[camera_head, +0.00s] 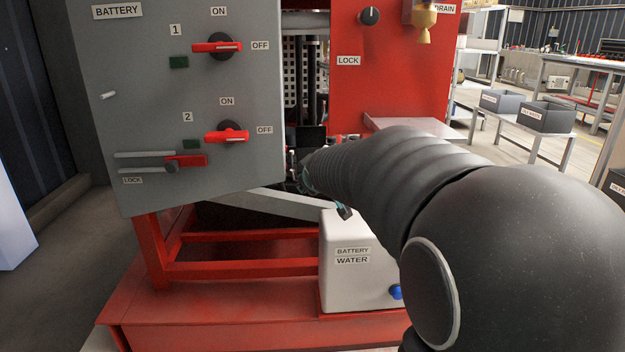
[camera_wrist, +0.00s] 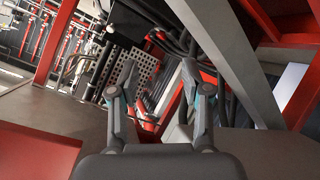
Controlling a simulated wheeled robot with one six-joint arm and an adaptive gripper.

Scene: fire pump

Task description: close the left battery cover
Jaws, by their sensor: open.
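My gripper (camera_wrist: 159,76) is open in the wrist view, its two fingers apart with nothing held between them. In the head view my gripper (camera_head: 318,182) is mostly hidden by my own arm, beside the right edge of the grey battery panel (camera_head: 150,90) and above the sloping grey bar. I cannot make out the left battery cover for certain in either view, nor whether it is open or shut. A dark upright block (camera_head: 311,138) shows just behind my gripper in the head view; I cannot tell what it is.
A red frame (camera_head: 225,270) stands under the panel. A white battery water container (camera_head: 345,285) sits below my gripper. A sloping grey bar (camera_head: 285,203) runs close by. In the wrist view, dark hoses, a perforated plate (camera_wrist: 142,67) and a grey beam (camera_wrist: 228,45) crowd around the fingers.

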